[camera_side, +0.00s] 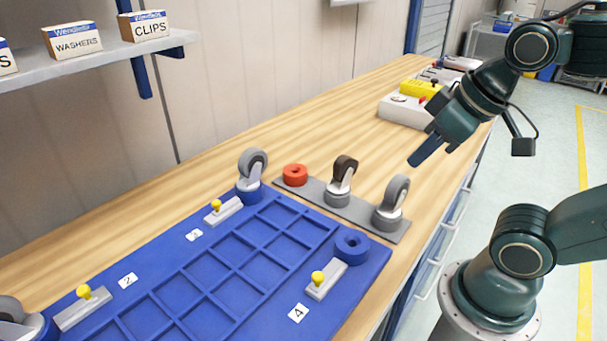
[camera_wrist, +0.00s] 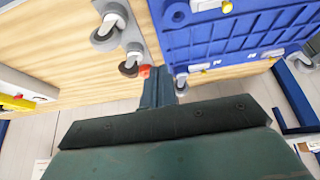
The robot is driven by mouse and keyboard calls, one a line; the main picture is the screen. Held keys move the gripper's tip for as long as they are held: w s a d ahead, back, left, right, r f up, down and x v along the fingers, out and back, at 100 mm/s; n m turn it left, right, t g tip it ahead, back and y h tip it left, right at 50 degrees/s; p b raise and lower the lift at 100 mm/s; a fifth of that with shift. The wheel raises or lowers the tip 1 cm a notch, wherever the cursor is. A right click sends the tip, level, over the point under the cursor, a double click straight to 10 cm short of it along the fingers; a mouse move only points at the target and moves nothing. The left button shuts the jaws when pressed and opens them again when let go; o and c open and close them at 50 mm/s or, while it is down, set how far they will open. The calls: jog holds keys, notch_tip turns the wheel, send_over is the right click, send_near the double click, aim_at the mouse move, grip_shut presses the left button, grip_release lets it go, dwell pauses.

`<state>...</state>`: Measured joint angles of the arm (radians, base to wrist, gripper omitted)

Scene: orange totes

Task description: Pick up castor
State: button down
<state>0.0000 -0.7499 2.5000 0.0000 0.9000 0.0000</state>
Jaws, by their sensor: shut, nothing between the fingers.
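In the side view, a grey-wheeled castor (camera_side: 397,190) and a dark-wheeled castor (camera_side: 344,170) stand upright on a grey plate (camera_side: 362,214). They also show in the wrist view, the grey one (camera_wrist: 108,30) above the dark one (camera_wrist: 130,64). Another grey castor (camera_side: 252,163) stands in a blue holder at the fixture's far corner, and one more (camera_side: 12,310) is cut off at the left edge. My gripper (camera_side: 416,160) is shut and empty, in the air above and right of the plate; its fingers also show in the wrist view (camera_wrist: 157,72).
The blue gridded fixture (camera_side: 375,262) carries several yellow-knobbed clamps and an empty blue ring (camera_side: 352,243). A red ring (camera_side: 295,174) sits on the plate's left end. A control box (camera_side: 403,110) stands further back.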

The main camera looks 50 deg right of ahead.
jog(key=c, duration=0.9)
grip_release()
jog(key=shift+d, duration=0.1)
jog(key=shift+w+d+f+n+g, duration=0.95)
jog(key=shift+d+n, duration=1.1)
jog(key=shift+n, duration=0.65)
jog(key=shift+w+d+f+n+g, duration=0.8)
jog(key=shift+w+d+n, duration=0.4)
jog(key=shift+d+n, duration=1.15)
jog(key=shift+w+d+f+n+g, duration=0.7)
jog(key=shift+w+d+n+g, duration=0.7)
jog(key=shift+n, duration=1.65)
jog(key=shift+s+d+t, duration=0.25)
jog(key=shift+s+t, duration=0.05)
jog(key=shift+t, duration=0.05)
